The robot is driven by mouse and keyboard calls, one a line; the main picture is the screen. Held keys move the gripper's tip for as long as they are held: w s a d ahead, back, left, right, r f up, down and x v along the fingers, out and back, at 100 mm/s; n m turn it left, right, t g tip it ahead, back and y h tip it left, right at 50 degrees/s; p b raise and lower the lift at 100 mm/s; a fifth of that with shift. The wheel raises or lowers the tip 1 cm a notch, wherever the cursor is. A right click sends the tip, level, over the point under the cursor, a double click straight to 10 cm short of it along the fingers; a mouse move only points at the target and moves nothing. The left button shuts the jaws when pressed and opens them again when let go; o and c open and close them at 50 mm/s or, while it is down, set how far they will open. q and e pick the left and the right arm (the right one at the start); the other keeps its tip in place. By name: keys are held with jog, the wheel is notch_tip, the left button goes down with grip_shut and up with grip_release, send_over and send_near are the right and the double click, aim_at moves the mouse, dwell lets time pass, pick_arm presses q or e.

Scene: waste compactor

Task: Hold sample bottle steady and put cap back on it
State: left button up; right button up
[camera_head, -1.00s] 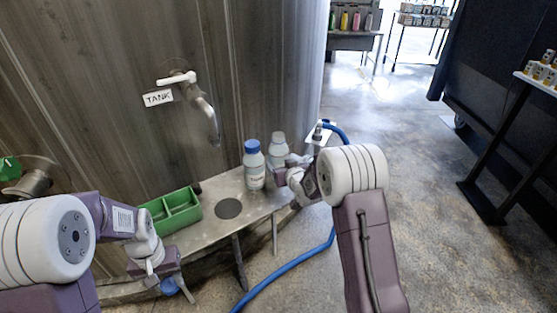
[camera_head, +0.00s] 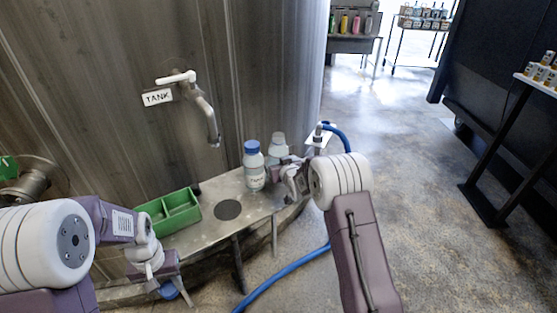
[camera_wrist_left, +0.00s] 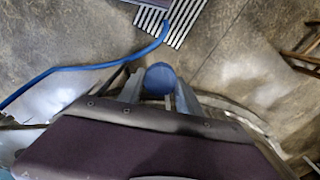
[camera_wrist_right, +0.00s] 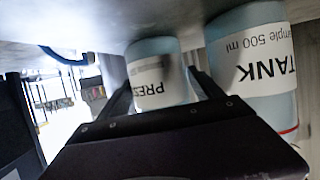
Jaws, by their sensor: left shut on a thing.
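My left gripper (camera_head: 170,284) is shut on a blue cap (camera_head: 169,291), low in front of the ledge; the cap also shows between its fingers in the left wrist view (camera_wrist_left: 161,78). An uncapped bottle (camera_head: 278,152) stands upright on the ledge. In the right wrist view its label begins "PRES" (camera_wrist_right: 157,85). My right gripper (camera_wrist_right: 160,88) is open, with its fingers on either side of this bottle; a small gap shows on the right. A second bottle, labelled TANK (camera_wrist_right: 258,65), stands close beside it and wears a blue cap (camera_head: 252,147).
The metal ledge (camera_head: 222,185) has a round dark hole (camera_head: 228,209) and a green divided tray (camera_head: 172,211) at left. A tap (camera_head: 205,110) juts from the tank wall above. A blue hose (camera_head: 285,268) runs down to the right of the ledge.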

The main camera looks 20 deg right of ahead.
aim_at(278, 153)
jog(key=shift+r, duration=0.1)
grip_shut()
